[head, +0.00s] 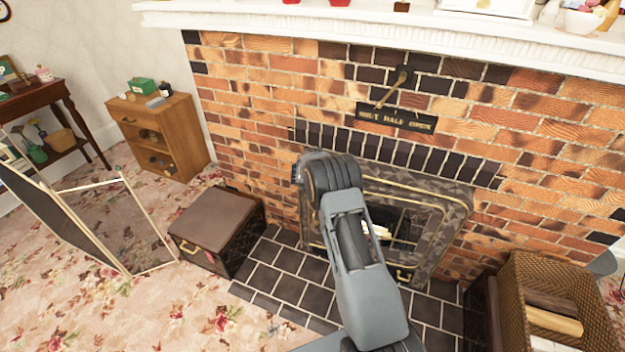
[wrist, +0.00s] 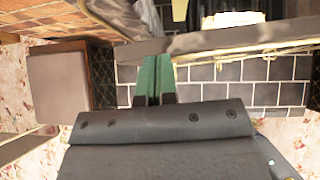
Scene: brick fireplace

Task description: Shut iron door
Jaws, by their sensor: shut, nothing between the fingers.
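The fireplace's mottled grey iron front (head: 455,215) with gold trim is set in the brick wall. Its dark middle opening (head: 405,222) shows pale logs, and a brass handle (head: 404,274) sits below. I cannot tell clearly which part is the door or how far it stands open, as my arm covers the left part. In the wrist view, a long grey edge (wrist: 225,37) with a brass strip crosses the top. My gripper (wrist: 153,62) has its green fingers together and empty, their tips close to this edge; I cannot tell whether they touch. The fingers are hidden in the head view.
A brown-lidded box (head: 215,218) stands left of the dark tiled hearth (head: 285,275). A wicker basket (head: 565,275) with logs stands at the right. A folding screen (head: 75,215) and small cabinet (head: 160,135) are further left. Carpet in front is clear.

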